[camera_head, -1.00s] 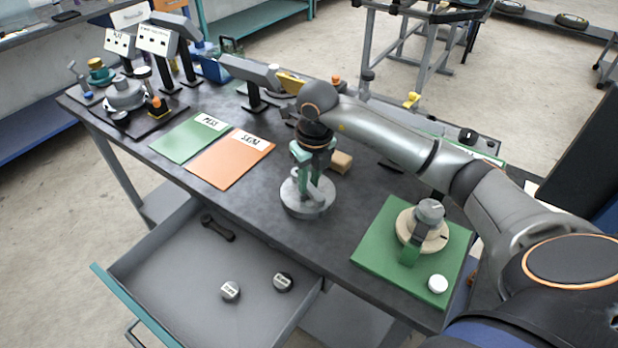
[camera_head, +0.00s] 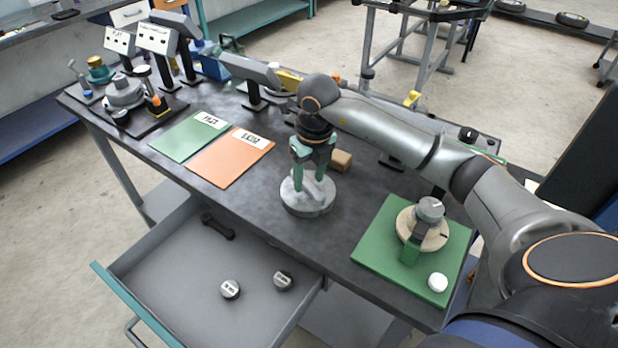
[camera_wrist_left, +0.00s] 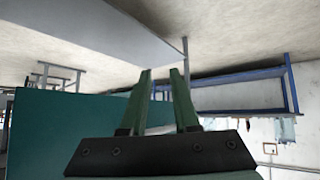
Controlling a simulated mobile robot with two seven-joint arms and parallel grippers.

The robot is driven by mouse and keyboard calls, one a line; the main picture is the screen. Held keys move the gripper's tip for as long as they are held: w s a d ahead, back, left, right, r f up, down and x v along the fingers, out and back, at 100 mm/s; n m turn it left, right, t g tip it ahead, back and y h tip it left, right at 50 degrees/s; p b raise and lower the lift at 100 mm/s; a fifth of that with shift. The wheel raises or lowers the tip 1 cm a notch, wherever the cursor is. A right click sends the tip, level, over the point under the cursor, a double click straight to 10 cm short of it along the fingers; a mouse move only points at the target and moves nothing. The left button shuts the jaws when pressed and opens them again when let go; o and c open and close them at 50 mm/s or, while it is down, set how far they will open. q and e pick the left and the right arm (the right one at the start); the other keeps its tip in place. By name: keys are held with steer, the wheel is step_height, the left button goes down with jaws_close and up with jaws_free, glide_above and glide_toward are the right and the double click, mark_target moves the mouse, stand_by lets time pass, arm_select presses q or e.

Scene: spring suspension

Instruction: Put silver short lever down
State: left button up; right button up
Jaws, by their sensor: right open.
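A round silver-grey base (camera_head: 308,206) stands near the front edge of the dark workbench. A short silver lever (camera_head: 313,184) shows on top of it, partly hidden by my right gripper. My right gripper (camera_head: 312,178) points down over the base with its green fingers apart, one on each side of the lever. I cannot tell whether a finger touches it. My left gripper (camera_wrist_left: 161,72) shows only in the left wrist view, its green fingers apart with nothing between them.
A green board (camera_head: 375,247) with a round beige fixture (camera_head: 432,238) and a white knob (camera_head: 438,282) lies to the right. An open drawer (camera_head: 180,275) with several loose parts is in front. A small tan block (camera_head: 341,160) stands behind the base. Green (camera_head: 185,142) and orange (camera_head: 225,165) sheets lie left.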

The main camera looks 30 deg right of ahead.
mark_target(313, 189)
step_height(313, 189, up, 11)
steer(key=s, duration=0.1)
steer(key=shift+s, duration=0.15)
stand_by(0.6)
